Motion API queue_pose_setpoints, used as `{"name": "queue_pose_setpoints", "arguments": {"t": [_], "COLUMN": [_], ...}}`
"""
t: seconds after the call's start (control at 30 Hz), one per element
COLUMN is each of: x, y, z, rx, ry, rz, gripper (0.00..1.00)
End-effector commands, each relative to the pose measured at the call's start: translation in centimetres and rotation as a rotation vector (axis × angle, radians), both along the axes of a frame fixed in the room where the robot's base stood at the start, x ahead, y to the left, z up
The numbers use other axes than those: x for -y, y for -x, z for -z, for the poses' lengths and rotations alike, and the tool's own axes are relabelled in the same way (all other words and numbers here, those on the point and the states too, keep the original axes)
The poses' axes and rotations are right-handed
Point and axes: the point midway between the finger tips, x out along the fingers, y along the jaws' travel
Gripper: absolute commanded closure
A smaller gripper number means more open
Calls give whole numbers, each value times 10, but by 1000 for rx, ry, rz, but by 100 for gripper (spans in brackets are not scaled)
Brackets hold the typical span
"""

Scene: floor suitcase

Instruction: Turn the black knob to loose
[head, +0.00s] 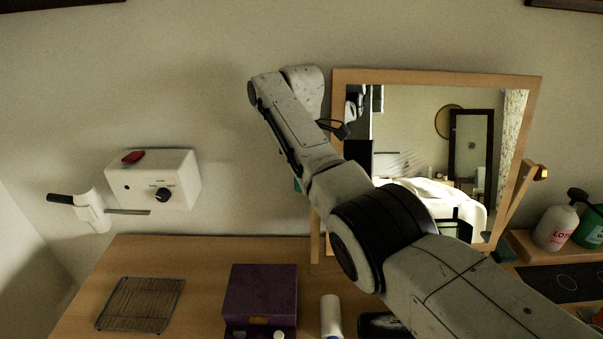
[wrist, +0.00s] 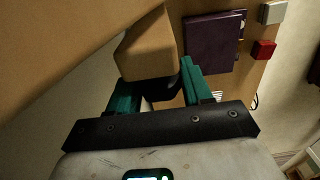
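A dark rounded piece, which looks like the black knob (wrist: 172,86), sits under the end of a wooden block (wrist: 148,48) in the wrist view. It is partly hidden, and no marking on it can be read. My gripper (wrist: 158,78) has two teal fingers standing wide apart, one on each side of the block's end. The right finger is close to the dark piece; contact cannot be told. In the head view my arm hides most of the gripper; a bit of teal (head: 297,185) shows beside the left edge of the wood-framed mirror (head: 337,90).
A purple box (head: 260,290), wire rack (head: 140,305) and white bottle (head: 331,315) are on the wooden table (head: 200,265). Lotion bottles (head: 556,226) stand right.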

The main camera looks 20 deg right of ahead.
Motion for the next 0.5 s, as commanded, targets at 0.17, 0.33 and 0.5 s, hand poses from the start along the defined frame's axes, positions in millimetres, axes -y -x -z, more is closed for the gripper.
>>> {"name": "queue_pose_setpoints", "arguments": {"t": [0.17, 0.33, 0.5], "x": [-1, 0, 0], "y": [0, 0, -1], "z": [0, -1, -7], "rx": [1, 1, 2], "ry": [0, 1, 2], "rz": [-2, 0, 0], "gripper": [33, 33, 33]}}
